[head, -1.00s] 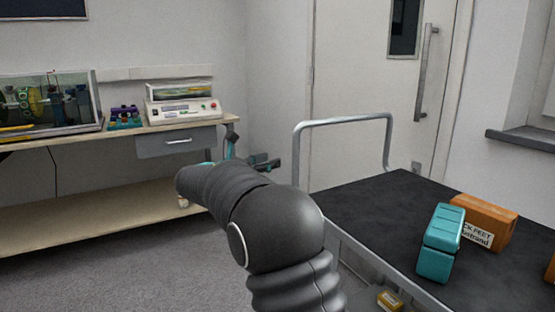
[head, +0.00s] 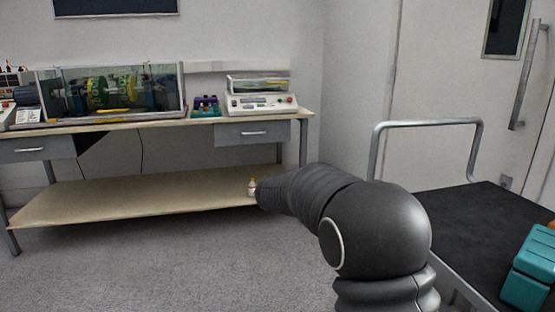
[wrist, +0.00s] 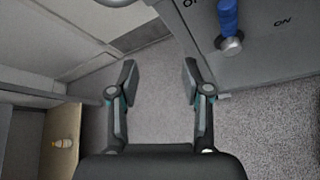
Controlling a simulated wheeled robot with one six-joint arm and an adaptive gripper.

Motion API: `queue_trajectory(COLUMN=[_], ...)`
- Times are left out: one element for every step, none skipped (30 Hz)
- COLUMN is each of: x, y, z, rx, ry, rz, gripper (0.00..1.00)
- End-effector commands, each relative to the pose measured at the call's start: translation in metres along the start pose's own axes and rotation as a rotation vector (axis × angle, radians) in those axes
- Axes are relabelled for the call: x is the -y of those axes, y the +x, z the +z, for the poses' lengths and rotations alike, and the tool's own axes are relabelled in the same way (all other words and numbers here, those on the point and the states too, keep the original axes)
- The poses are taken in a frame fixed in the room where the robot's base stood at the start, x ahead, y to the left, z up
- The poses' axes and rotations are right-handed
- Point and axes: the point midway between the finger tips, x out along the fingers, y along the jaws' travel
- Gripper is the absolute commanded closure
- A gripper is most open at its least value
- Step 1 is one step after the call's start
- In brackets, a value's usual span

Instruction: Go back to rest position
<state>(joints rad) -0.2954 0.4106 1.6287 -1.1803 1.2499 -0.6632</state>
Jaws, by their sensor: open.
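My gripper (wrist: 158,82) shows in the wrist view with its two fingers spread wide apart. Nothing is between the fingers, only grey floor beyond them. In the head view my dark arm reaches from the lower right toward the workbench, and the gripper itself is hidden there.
A workbench (head: 170,127) with a glass-cased machine (head: 110,92) and a white control box (head: 262,103) stands at the back left. A small bottle (head: 252,187) is on its lower shelf. A cart (head: 455,215) with a teal case (head: 530,268) stands at the right. Open floor (head: 150,265) lies in front of the bench.

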Motion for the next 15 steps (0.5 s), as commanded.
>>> queue_trajectory(x=[0.022, 0.036, 0.054, 0.067, 0.08, 0.096, 0.108, 0.119, 0.133, 0.143, 0.153, 0.166, 0.176, 0.185, 0.197], y=[-0.002, -0.003, -0.006, -0.008, -0.011, -0.016, -0.02, -0.024, -0.029, -0.033, -0.038, -0.044, -0.048, -0.052, -0.059], z=[0.0, -0.002, -0.003, -0.003, -0.002, -0.002, -0.001, 0.001, 0.002, 0.004, 0.005, 0.007, 0.009, 0.01, 0.013], rx=[-0.057, -0.093, -0.137, -0.167, -0.196, -0.23, -0.254, -0.276, -0.303, -0.321, -0.339, -0.362, -0.376, -0.391, -0.409], ry=[0.078, 0.129, 0.2, 0.253, 0.306, 0.372, 0.423, 0.472, 0.536, 0.583, 0.628, 0.688, 0.73, 0.773, 0.829], rz=[-0.049, -0.082, -0.128, -0.163, -0.196, -0.241, -0.274, -0.306, -0.348, -0.379, -0.409, -0.448, -0.478, -0.506, -0.542], gripper=[0.51, 0.51, 0.51, 0.51, 0.51, 0.51, 0.51, 0.51, 0.51, 0.51, 0.51, 0.51, 0.51, 0.51, 0.51])
